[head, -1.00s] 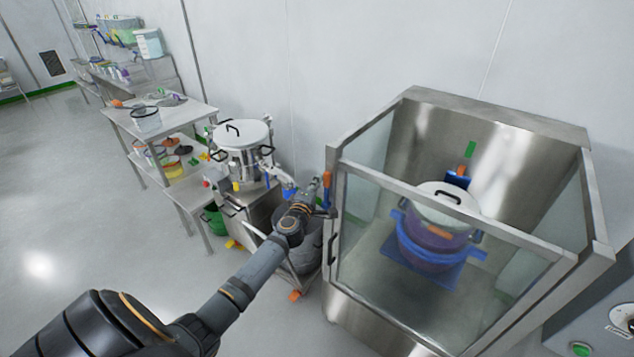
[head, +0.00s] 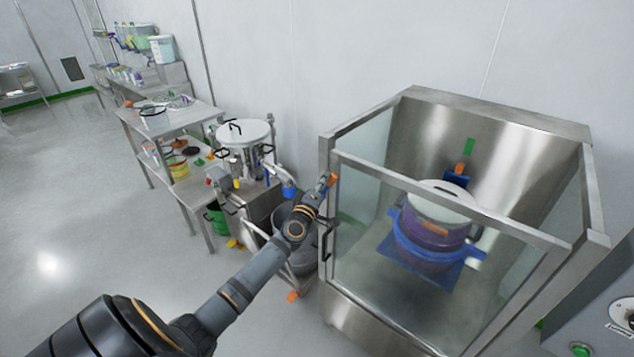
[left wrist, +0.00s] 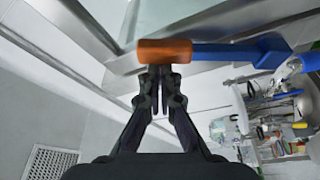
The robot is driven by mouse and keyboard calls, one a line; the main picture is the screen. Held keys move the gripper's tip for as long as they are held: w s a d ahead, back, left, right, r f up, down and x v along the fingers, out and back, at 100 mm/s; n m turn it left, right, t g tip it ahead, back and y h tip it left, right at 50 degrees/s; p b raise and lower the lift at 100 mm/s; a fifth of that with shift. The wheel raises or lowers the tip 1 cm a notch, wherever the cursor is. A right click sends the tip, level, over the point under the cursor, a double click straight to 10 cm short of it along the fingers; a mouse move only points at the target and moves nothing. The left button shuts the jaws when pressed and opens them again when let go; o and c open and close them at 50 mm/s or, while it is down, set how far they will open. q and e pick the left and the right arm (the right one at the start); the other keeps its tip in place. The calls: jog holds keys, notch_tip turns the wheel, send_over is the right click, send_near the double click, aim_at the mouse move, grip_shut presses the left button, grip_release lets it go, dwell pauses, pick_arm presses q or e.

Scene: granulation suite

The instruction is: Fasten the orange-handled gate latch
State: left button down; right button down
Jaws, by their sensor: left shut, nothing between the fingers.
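The latch's orange handle (head: 333,179) is at the upper left corner post of the glass-sided steel enclosure (head: 323,300). In the left wrist view the orange handle (left wrist: 165,51) lies across the picture, with a blue bar (left wrist: 240,50) running from its right end. My left gripper (head: 326,188) is shut and empty, at the handle. In the left wrist view its fingertips (left wrist: 160,74) are just below the handle, touching or nearly so. The glass gate (head: 440,225) stands at the front of the enclosure; whether it is fully closed is unclear. My right gripper is out of view.
A lidded pot in a blue holder (head: 432,250) sits inside the enclosure. A steel vessel (head: 243,160) and a grey bin (head: 300,240) stand close to my left arm. Steel tables (head: 190,125) line the wall. The floor at left is clear.

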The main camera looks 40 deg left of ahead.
pick_arm(q)
jog(key=d+f+m+b, duration=0.1)
jog(key=m+b, duration=0.1)
jog(key=d+f+m+t+h+b, duration=0.1)
jog(key=d+m+b, duration=0.1)
jog(key=d+f+m+b, duration=0.1)
jog(key=f+m+b, duration=0.1)
jog(key=shift+s+d+m+t+h+b, duration=0.2)
jog(key=shift+m+t+h+b, duration=0.1)
jog(key=shift+t+h+b, duration=0.1)
jog(key=d+f+m+h+b, duration=0.1)
jog(key=m+b, duration=0.1)
jog(key=b, duration=0.1)
jog(key=d+f+m+h+b, duration=0.1)
jog(key=f+m+b, duration=0.1)
jog(key=m+b, duration=0.1)
jog(key=f+m+t+h+b, duration=0.1)
jog(key=m+b, duration=0.1)
jog(key=b, duration=0.1)
jog(key=shift+s+d+f+m, duration=0.1)
jog(key=shift+d+f+m, duration=0.2)
jog(key=shift+d+m, duration=0.1)
jog(key=shift+d+f+m+h+b, duration=0.1)
jog(key=shift+f+m+h+b, duration=0.35)
jog(key=shift+b, duration=0.45)
jog(key=shift+d+f+b, duration=0.1)
jog(key=shift+f+b, duration=0.15)
jog(key=shift+b, duration=0.3)
jog(key=shift+f, duration=0.1)
